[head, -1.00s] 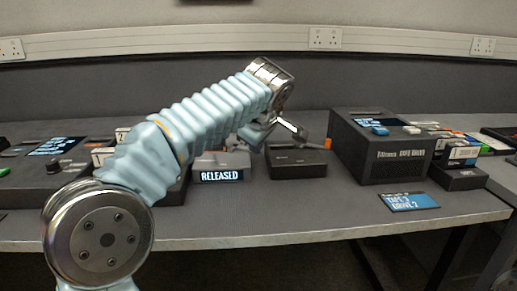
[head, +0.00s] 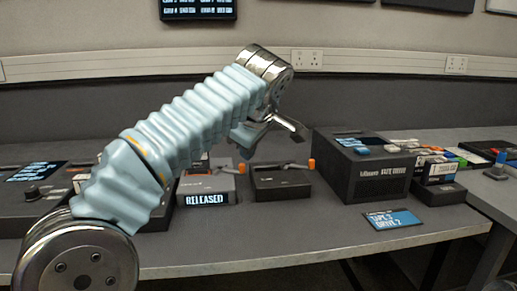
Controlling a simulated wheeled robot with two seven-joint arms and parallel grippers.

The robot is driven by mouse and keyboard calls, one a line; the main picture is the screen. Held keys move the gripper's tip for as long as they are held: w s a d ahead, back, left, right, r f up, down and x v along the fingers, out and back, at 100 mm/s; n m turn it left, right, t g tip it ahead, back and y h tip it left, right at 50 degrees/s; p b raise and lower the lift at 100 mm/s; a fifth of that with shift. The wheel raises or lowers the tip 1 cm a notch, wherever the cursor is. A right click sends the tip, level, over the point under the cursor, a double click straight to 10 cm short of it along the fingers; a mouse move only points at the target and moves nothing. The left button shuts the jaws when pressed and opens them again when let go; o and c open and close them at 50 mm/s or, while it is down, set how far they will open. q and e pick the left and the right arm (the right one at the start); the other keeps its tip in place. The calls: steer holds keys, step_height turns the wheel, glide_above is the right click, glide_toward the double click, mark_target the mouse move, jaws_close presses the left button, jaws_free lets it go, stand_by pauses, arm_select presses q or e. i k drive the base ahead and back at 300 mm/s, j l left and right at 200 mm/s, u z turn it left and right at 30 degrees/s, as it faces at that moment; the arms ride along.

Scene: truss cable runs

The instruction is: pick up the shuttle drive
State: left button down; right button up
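My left arm reaches in from the left, and its gripper (head: 270,130) hangs in the air over the desk, above and behind two small boxes. Some metal fingers show, but the wrist hides much of them, so their opening is unclear. No object shows in it. I cannot tell for sure which thing is the shuttle drive. A grey unit (head: 193,183) with a lit "RELEASED" display and an orange-tipped lever stands below the gripper. A low black box (head: 283,186) with an orange-tipped lever stands right of it. My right gripper is out of view.
A large black drive unit (head: 378,182) with blue and white pieces on top stands to the right. A blue-and-black label card (head: 392,219) lies before it. Smaller boxes (head: 437,170) crowd its right. A panel with a knob (head: 37,193) is at left.

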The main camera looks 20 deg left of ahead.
mark_target(199, 167)
steer(key=k+l, duration=0.7)
steer(key=k, duration=0.2)
